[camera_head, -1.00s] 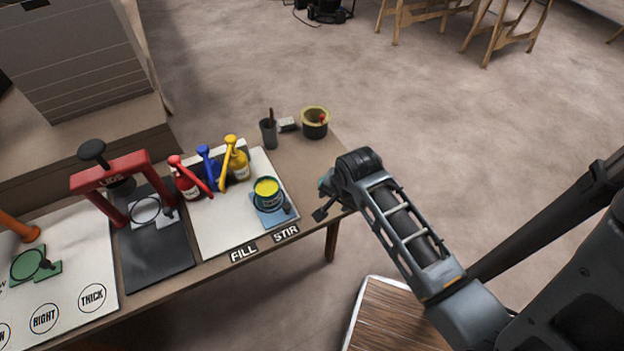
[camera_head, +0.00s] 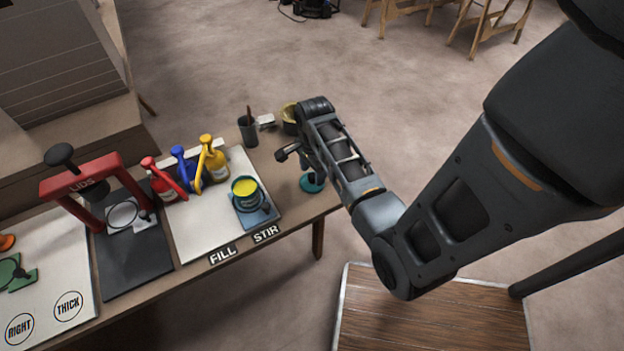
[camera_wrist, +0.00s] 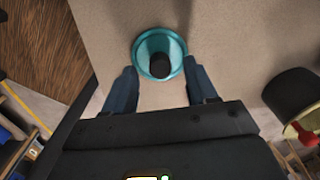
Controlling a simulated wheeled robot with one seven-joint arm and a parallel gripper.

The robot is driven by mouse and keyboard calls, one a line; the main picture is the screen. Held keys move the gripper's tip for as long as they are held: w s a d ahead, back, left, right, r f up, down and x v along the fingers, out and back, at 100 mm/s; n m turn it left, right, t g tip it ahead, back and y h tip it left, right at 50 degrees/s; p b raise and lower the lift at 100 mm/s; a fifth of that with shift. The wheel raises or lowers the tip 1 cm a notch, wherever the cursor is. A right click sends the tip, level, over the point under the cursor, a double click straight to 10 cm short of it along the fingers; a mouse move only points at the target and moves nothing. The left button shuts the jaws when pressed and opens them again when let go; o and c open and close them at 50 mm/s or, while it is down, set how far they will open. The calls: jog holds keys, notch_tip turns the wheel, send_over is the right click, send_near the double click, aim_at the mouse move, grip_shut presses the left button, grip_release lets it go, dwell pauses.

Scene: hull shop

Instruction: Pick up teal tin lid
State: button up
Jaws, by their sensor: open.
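The teal tin lid (camera_wrist: 145,50) lies on the bench with a dark round knob (camera_wrist: 160,66) standing up from it. In the head view the teal lid (camera_head: 312,184) shows near the bench's right end, partly behind my arm. My gripper (camera_wrist: 161,84) is open in the wrist view, its two fingers apart on either side below the lid and knob. Nothing is between the fingertips. In the head view my gripper (camera_head: 290,152) is over the bench near the lid, mostly hidden by the arm.
A yellow-rimmed pot (camera_head: 289,113) and a grey cup (camera_head: 248,131) stand at the bench's back right. An open tin (camera_head: 246,195) with yellow paint sits on the STIR pad.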

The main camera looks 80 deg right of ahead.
notch_tip(320, 180, down, 2)
grip_shut()
dwell(0.6)
